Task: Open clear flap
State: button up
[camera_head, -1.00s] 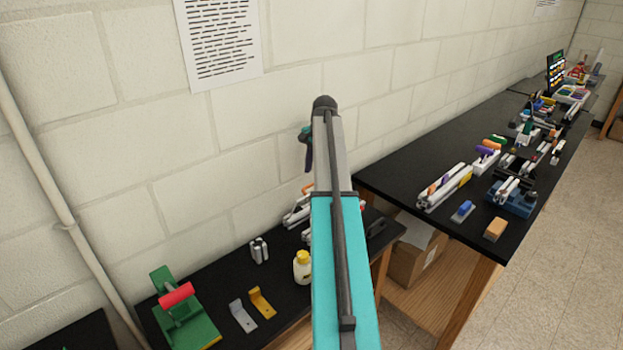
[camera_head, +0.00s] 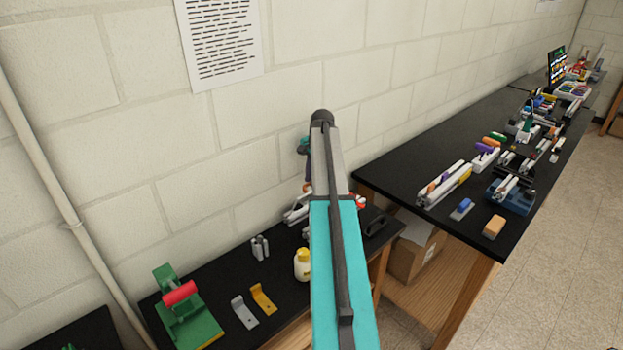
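I cannot make out a clear flap anywhere in the head view. My arm, teal and grey, rises through the middle of the picture and covers part of the lower black table (camera_head: 214,278). My gripper does not show; only a small dark and teal part, likely of my arm, peeks out left of the grey link. Grey and white profile pieces on the lower table are partly hidden behind my arm, so a flap there could be covered.
The lower table holds a green press with a red handle (camera_head: 180,293), two brackets (camera_head: 262,299) and a white bottle with a yellow cap (camera_head: 302,265). The higher black table (camera_head: 405,178) at right carries profiles, a blue fixture (camera_head: 510,196) and an orange block (camera_head: 493,227). A cardboard box (camera_head: 412,257) stands below.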

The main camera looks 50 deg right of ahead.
grip_shut()
jog(key=shift+w+b, duration=0.3)
jog(key=shift+w, duration=0.4)
jog(key=shift+o, duration=2)
grip_release()
jog(key=shift+d, duration=0.1)
jog(key=shift+s+r, duration=0.1)
jog(key=shift+r, duration=0.05)
jog(key=b+v, duration=0.4)
jog(key=v, duration=0.9)
jog(key=shift+r, duration=0.25)
